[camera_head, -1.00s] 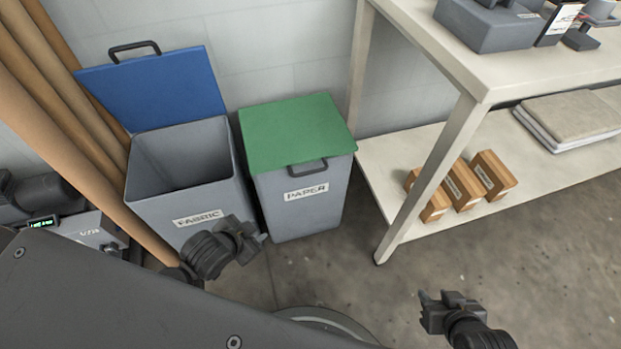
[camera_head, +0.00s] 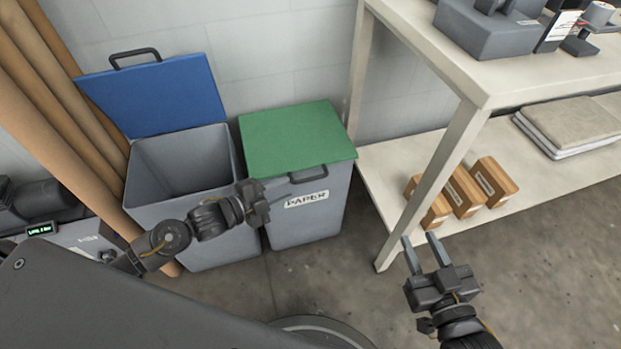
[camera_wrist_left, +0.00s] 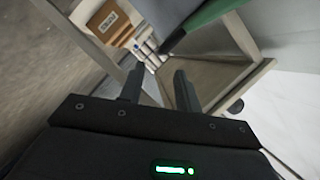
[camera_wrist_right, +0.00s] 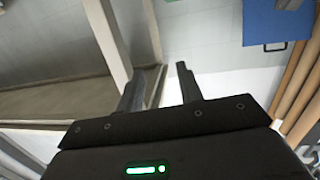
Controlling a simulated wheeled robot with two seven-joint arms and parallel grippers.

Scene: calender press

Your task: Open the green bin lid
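The green lid (camera_head: 297,138) lies closed on the grey bin labelled PAPER (camera_head: 308,220). Its dark handle (camera_head: 308,174) sticks out from the lid's front edge. My left gripper (camera_head: 262,200) is at the bin's front left, just left of and below the handle in the head view. In the left wrist view its fingers (camera_wrist_left: 158,82) are apart with nothing between them, and the green lid (camera_wrist_left: 212,14) shows at the top. My right gripper (camera_head: 424,246) is open and empty over the floor, in front of the shelf. Its fingers also show apart in the right wrist view (camera_wrist_right: 157,85).
The grey FABRIC bin (camera_head: 150,210) stands left of the PAPER bin with its blue lid (camera_head: 155,95) raised. Brown rolls (camera_head: 60,130) lean at the left.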

